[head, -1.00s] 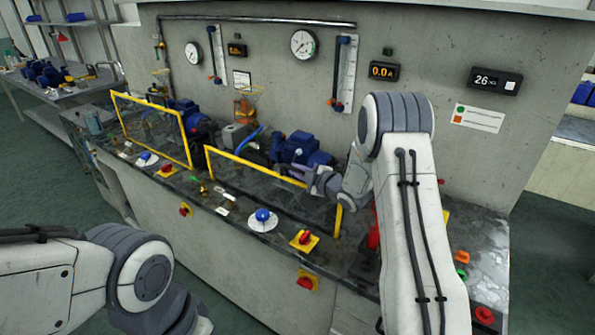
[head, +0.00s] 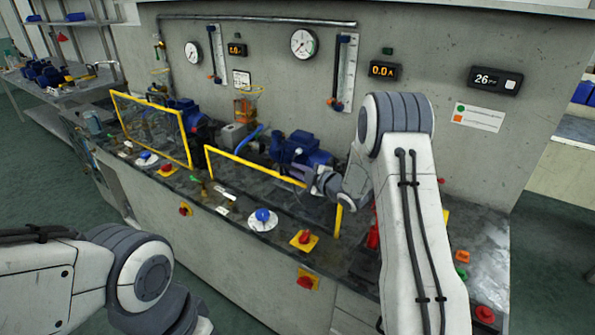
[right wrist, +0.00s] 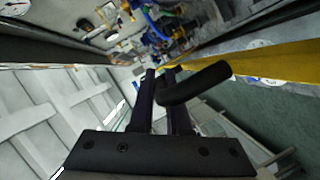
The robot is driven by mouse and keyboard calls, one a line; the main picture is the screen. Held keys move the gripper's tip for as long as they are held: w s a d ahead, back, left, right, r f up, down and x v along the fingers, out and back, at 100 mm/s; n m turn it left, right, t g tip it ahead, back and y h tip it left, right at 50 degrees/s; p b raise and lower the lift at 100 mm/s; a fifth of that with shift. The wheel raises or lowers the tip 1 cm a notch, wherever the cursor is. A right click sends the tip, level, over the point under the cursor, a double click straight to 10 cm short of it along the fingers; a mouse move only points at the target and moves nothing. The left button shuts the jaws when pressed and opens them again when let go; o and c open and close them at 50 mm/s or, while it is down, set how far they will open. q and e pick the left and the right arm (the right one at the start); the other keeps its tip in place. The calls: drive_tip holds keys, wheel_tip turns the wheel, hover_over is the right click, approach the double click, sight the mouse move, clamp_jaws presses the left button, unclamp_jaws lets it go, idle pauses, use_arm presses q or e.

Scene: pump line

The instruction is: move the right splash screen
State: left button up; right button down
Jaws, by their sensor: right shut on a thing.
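The right splash screen (head: 255,167) is a clear panel in a yellow frame, upright along the front of the bench before a blue pump (head: 300,148). My right gripper (head: 311,180) is at the right end of its top bar. In the right wrist view, the fingers (right wrist: 163,82) are shut on a short black handle (right wrist: 200,82), next to the yellow frame (right wrist: 275,62). The arm hides part of the screen's right end. My left arm shows at the lower left, with its gripper out of the picture.
The left splash screen (head: 152,128) stands to the left, in the same yellow framing. Along the bench front are a blue knob (head: 263,215) and a red-and-yellow switch (head: 304,240). Gauges (head: 303,43) and displays are on the wall behind.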

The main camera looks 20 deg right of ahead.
sight(300, 201)
wheel_tip(300, 201, down, 12)
drive_tip(key=b, duration=1)
drive_tip(key=shift+b, duration=0.4)
drive_tip(key=shift+r, duration=0.15)
drive_tip(key=c, duration=0.9)
unclamp_jaws()
drive_tip(key=shift+r, duration=0.1)
